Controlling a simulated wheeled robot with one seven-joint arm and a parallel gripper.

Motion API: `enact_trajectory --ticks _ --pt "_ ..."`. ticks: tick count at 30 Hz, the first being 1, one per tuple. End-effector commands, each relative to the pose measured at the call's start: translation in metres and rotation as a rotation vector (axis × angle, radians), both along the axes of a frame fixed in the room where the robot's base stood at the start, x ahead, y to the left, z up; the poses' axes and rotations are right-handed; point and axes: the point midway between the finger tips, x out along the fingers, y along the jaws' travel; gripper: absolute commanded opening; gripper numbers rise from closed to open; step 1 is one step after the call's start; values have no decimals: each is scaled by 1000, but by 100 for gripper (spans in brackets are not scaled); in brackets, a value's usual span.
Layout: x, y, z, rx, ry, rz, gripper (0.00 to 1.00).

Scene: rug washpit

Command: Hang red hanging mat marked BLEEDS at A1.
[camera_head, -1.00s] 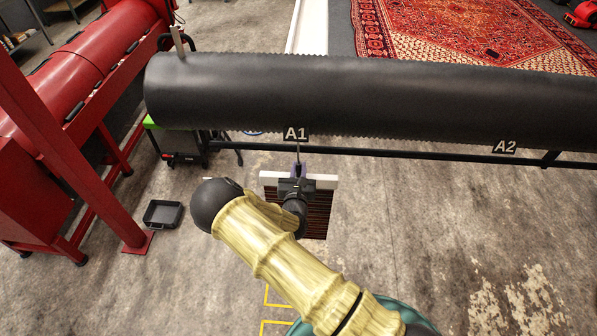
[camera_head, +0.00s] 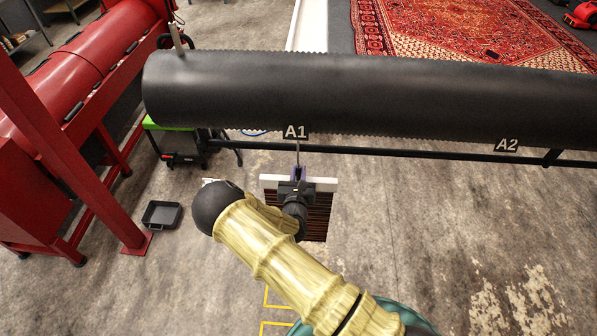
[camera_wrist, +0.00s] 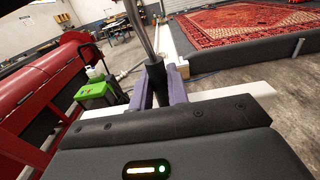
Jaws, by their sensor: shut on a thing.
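My gripper (camera_head: 297,174) is shut on the hanger of a hanging mat, just below the A1 label (camera_head: 295,132) on the dark rail. The mat (camera_head: 318,214) hangs under a white bar (camera_head: 325,184); it looks dark red with stripes and is partly hidden behind my gripper and arm. No BLEEDS marking is readable. In the wrist view, my gripper's purple fingers (camera_wrist: 157,94) close around a dark collar (camera_wrist: 155,78) on a metal rod, with the white bar (camera_wrist: 235,92) behind. I cannot tell whether the hook touches the rail.
A long black roller (camera_head: 380,95) spans the view above the rail (camera_head: 400,153). An A2 label (camera_head: 507,145) is farther right. A red machine (camera_head: 75,75) and red post (camera_head: 85,150) stand left. A black tray (camera_head: 163,214) lies on the floor. A patterned rug (camera_head: 460,30) lies beyond the roller.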

Motion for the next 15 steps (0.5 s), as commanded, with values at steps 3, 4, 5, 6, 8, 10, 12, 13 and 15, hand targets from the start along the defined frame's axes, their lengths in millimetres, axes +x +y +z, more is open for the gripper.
enact_trajectory --ticks 3,4,5,6,8,10,12,13,15 --pt "1 0 -4 1 -3 0 0" --pt "1 0 -4 1 -3 0 0" --pt "1 0 -5 1 -3 0 0" --pt "1 0 -7 1 -3 0 0" --pt "1 0 -8 1 -3 0 0" --pt "1 0 -11 1 -3 0 0" --pt "0 0 -13 1 -3 0 0" --pt "0 0 -14 0 -3 0 0" --pt "0 0 -16 0 -3 0 0"
